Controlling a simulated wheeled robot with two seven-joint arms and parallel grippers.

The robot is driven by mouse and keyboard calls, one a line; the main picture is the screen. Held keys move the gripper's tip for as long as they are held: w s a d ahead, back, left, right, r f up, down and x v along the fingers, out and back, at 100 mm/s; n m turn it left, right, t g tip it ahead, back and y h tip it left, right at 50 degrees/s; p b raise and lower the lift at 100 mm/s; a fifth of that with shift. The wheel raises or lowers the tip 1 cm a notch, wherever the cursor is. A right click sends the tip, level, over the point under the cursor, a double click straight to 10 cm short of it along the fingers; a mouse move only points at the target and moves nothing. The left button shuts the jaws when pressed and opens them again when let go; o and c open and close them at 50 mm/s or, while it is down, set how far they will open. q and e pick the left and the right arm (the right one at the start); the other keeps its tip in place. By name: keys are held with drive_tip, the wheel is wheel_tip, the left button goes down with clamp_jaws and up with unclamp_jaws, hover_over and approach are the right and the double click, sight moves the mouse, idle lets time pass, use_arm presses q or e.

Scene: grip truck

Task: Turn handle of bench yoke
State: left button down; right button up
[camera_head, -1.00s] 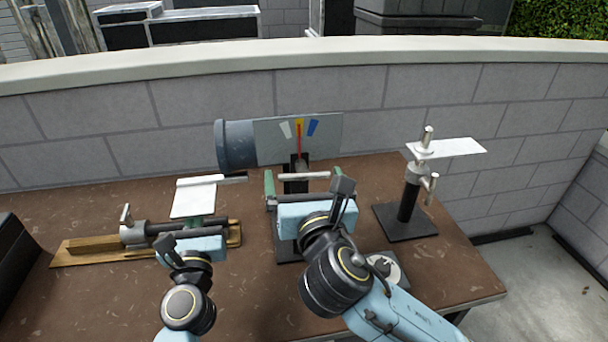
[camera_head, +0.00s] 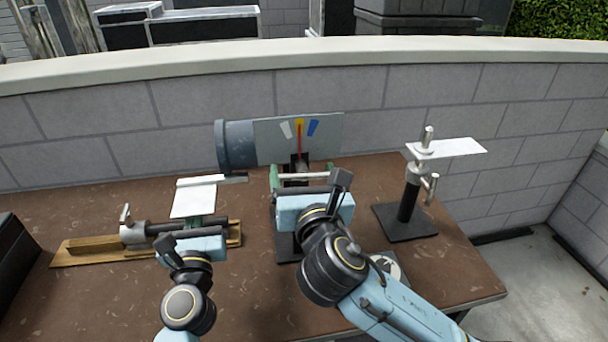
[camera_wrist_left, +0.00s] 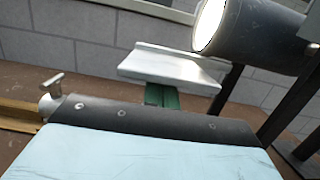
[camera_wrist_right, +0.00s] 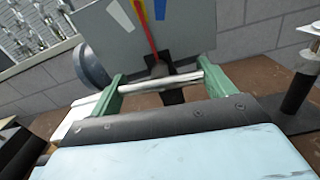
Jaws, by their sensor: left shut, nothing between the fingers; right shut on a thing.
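A grey panel (camera_head: 270,138) with white, yellow and blue marks stands at the back of the bench, a red needle (camera_head: 299,140) upright at its yellow mark. Below it, a silver handle bar (camera_wrist_right: 160,86) lies crosswise on a black stand. My right gripper (camera_head: 304,176) has one green finger at each end of this bar and is shut on it lengthwise. The bar's middle is bare in the right wrist view. My left gripper (camera_head: 203,219) is shut and empty, its green fingers together (camera_wrist_left: 161,96) near a white plate (camera_wrist_left: 170,66).
A grey cylinder (camera_head: 236,146) stands behind, left of the panel. A wooden-based clamp (camera_head: 90,246) lies by my left gripper. A black-based post (camera_head: 410,200) with a white plate stands at right. A block wall (camera_head: 400,95) closes the back.

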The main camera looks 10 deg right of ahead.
drive_tip(key=shift+m, duration=0.3)
drive_tip(key=m, duration=0.7)
drive_tip(key=shift+m, duration=0.3)
drive_tip(key=m, duration=0.4)
drive_tip(key=shift+m, duration=1.9)
drive_tip(key=o, duration=0.9)
drive_tip(key=shift+s, duration=0.1)
